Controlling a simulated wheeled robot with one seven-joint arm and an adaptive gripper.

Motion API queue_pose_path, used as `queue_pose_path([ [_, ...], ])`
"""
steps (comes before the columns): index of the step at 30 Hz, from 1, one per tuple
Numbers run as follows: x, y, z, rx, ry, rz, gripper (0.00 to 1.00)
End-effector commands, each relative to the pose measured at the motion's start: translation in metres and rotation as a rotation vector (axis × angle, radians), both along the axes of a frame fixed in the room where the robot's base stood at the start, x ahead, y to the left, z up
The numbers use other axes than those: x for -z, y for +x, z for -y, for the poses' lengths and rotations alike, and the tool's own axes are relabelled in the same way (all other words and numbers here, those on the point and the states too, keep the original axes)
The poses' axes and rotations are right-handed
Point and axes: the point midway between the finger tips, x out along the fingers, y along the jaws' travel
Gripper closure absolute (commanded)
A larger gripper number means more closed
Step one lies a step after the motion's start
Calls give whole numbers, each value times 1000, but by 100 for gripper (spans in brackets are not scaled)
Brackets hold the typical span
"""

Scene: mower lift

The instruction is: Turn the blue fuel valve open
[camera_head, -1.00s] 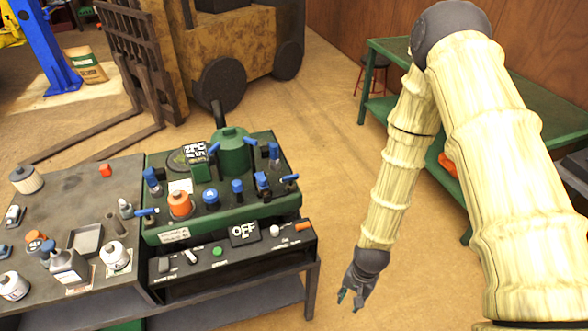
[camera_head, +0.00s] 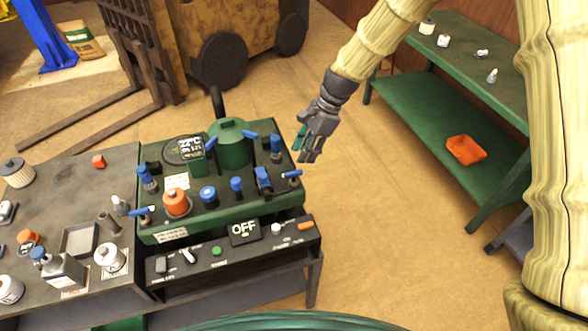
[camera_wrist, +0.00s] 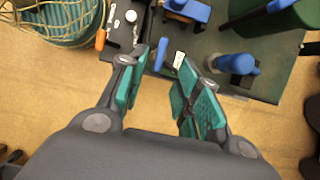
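The green machine (camera_head: 215,222) carries several blue handles and knobs. One blue lever (camera_head: 291,174) sticks out at its right edge; it also shows in the wrist view (camera_wrist: 160,54), beside a small white label. Another blue lever (camera_head: 138,212) is at the left edge. I cannot read which one is marked as the fuel valve. My gripper (camera_head: 306,149) hangs behind and to the right of the machine's right edge. In the wrist view, its teal fingers (camera_wrist: 165,62) are apart and empty, with the right-edge lever beyond the gap between them.
A green tank (camera_head: 231,150) and blue upright fittings (camera_head: 275,148) stand on the machine near my gripper. A black panel (camera_head: 235,250) with switches runs along the front. Bottles and a tray (camera_head: 79,240) are on the left table. Floor on the right is clear up to a green shelf (camera_head: 440,110).

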Motion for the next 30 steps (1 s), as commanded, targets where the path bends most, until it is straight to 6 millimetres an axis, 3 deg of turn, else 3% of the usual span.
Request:
queue_pose_path([
  [18, 70, -10, -26, 1, 0, -1, 67],
  [30, 87, -11, -32, 1, -1, 1, 67],
])
